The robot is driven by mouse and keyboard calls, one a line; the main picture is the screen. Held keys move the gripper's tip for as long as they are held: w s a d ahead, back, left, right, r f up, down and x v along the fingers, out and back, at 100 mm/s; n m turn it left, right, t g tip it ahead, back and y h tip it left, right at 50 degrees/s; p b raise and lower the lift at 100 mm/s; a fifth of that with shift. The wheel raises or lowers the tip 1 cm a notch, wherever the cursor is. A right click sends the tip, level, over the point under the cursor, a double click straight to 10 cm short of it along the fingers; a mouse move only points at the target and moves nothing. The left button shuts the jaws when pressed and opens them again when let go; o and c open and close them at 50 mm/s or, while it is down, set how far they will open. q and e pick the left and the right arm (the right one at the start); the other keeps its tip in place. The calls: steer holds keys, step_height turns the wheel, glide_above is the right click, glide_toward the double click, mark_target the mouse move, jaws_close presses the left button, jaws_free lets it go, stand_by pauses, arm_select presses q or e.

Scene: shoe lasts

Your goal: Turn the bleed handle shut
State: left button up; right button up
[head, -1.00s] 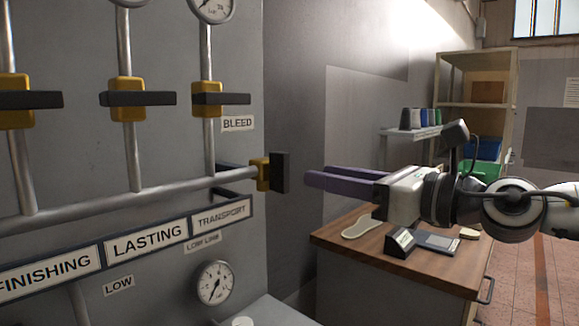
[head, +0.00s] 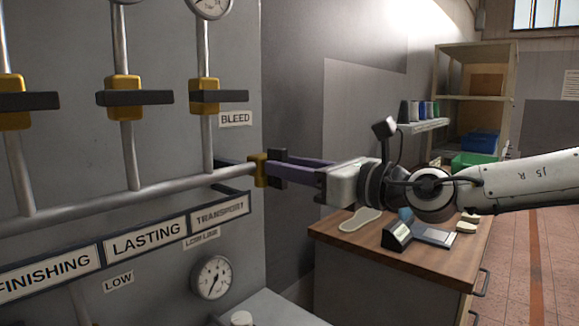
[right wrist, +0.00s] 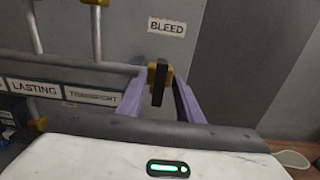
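The bleed handle (head: 278,156) is a dark bar standing upright on a yellow valve body (head: 258,170) at the right end of the horizontal pipe. The BLEED label (head: 236,119) is on the panel above it. My right gripper (head: 284,170) reaches in from the right with its purple fingers at the handle. In the right wrist view the handle (right wrist: 157,85) stands between the two fingers, with a gap on each side, so the gripper (right wrist: 159,98) is open around it. The finger tips are partly hidden by the handle in the head view. My left gripper is not in view.
Three other yellow valves with level dark handles, such as this one (head: 219,96), sit on the vertical pipes to the left. A gauge (head: 212,277) is below the pipe. A wooden-topped bench (head: 345,238) stands below my right arm, with a shelf unit (head: 478,58) behind.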

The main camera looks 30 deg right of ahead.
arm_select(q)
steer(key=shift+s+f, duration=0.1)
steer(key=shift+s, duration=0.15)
arm_select(e)
steer(key=shift+w+a, duration=0.1)
jaws_close()
arm_select(q)
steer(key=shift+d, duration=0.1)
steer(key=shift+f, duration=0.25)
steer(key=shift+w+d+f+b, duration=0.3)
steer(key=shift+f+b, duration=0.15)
steer(key=shift+b, duration=0.65)
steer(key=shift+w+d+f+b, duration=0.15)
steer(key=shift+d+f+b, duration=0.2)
steer(key=shift+b, duration=0.7)
arm_select(e)
steer(key=shift+w+d+f+m, duration=0.1)
steer(key=shift+d+f+m, duration=0.05)
steer(key=shift+m, duration=2.85)
steer(key=shift+s+d+f+m, duration=0.1)
steer(key=shift+m, duration=2.9)
steer(key=shift+w+d+f+m, duration=0.1)
steer(key=shift+d+f+m, duration=0.05)
steer(key=shift+m, duration=2.85)
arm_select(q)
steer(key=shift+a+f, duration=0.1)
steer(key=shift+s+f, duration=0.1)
arm_select(e)
jaws_free()
